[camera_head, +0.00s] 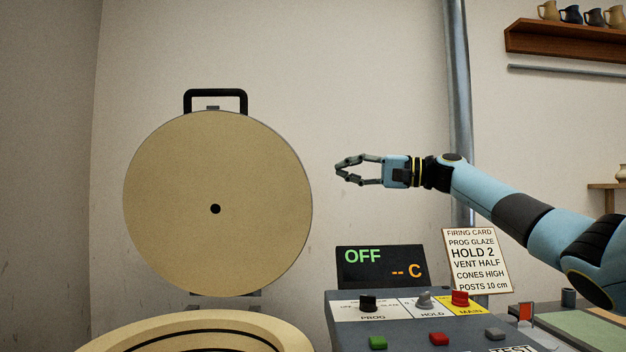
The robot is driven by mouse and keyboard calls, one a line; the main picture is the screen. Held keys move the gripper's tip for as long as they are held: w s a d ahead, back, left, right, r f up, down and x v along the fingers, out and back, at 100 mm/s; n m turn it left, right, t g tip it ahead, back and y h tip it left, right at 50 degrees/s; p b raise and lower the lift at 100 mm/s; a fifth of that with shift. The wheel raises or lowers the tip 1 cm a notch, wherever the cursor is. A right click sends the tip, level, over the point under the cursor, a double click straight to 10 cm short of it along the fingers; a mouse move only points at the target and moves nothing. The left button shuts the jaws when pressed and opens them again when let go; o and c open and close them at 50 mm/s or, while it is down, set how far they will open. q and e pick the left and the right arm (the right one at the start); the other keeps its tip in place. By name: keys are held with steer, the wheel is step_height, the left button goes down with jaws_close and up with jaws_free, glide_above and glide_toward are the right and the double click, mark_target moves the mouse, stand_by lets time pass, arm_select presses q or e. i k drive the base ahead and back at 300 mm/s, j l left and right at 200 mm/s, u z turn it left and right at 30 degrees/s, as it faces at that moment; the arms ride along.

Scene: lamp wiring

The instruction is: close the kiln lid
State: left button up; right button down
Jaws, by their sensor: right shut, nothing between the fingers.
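The kiln lid (218,160) is a round cream disc that stands raised, its face with a small dark centre hole toward me. A black handle (216,94) is on its top edge. The kiln body (190,330) is below, with its round cream rim at the bottom of the view; its mouth shows only in part. My right gripper (341,168) is shut and empty, in the air to the right of the lid and apart from it, pointing left. My left gripper is not in view.
A control panel (400,312) with knobs and buttons stands right of the kiln. Its display (382,267) reads OFF. A firing card (477,261) stands behind it, near a vertical pipe (458,100). A shelf (560,41) with several jugs is at upper right.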

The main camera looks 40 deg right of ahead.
mark_target(218, 203)
steer(key=i+l, duration=0.95)
steer(key=l, duration=0.25)
